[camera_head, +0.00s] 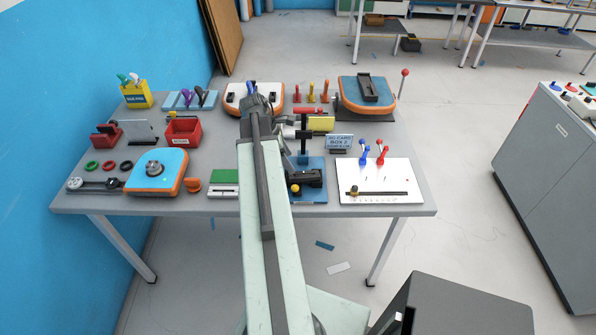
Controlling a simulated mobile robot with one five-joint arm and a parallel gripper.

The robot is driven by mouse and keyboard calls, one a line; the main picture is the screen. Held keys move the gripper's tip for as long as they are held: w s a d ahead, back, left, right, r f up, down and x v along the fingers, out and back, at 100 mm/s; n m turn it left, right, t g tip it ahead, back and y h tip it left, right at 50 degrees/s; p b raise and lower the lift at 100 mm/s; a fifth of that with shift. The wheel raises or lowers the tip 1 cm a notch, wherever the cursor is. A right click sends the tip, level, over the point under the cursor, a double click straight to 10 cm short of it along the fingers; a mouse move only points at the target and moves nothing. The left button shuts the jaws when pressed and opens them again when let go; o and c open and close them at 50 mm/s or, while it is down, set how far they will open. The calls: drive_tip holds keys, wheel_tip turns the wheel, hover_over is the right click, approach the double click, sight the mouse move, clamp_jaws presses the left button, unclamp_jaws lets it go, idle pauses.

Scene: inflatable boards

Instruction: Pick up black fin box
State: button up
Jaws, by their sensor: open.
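A black, long box-shaped piece (369,87), which looks like the black fin box, lies on top of a blue board sample with an orange edge (349,102) at the back right of the table. My gripper (255,97) is at the far end of my arm, over the back middle of the table, to the left of that piece and apart from it. Its jaws are small and partly merged with the arm in this view; it looks open, with nothing seen in it. My arm hides part of the white board sample (234,98) behind it.
A white panel (380,180) with blue and red handles lies at the front right. The table's right edge strip is clear.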

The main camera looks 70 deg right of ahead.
sight(305, 175)
drive_tip(key=s+f+b, duration=0.1)
drive_tip(key=f+b, duration=0.1)
drive_tip(key=s+d+f+b, duration=0.1)
drive_tip(key=s+f+b, duration=0.1)
drive_tip(key=f+b, duration=0.1)
drive_tip(key=s+d+f+b, duration=0.1)
drive_tip(key=s+f+b, duration=0.1)
drive_tip(key=shift+f+b, duration=0.2)
drive_tip(key=shift+b, duration=0.15)
drive_tip(key=shift+r, duration=0.2)
clamp_jaws()
wheel_tip(305, 175, up, 10)
drive_tip(key=p, duration=1.1)
wheel_tip(305, 175, down, 10)
drive_tip(key=b, duration=1)
drive_tip(key=shift+b, duration=0.35)
drive_tip(key=shift+r, duration=0.2)
drive_tip(key=shift+c, duration=0.6)
unclamp_jaws()
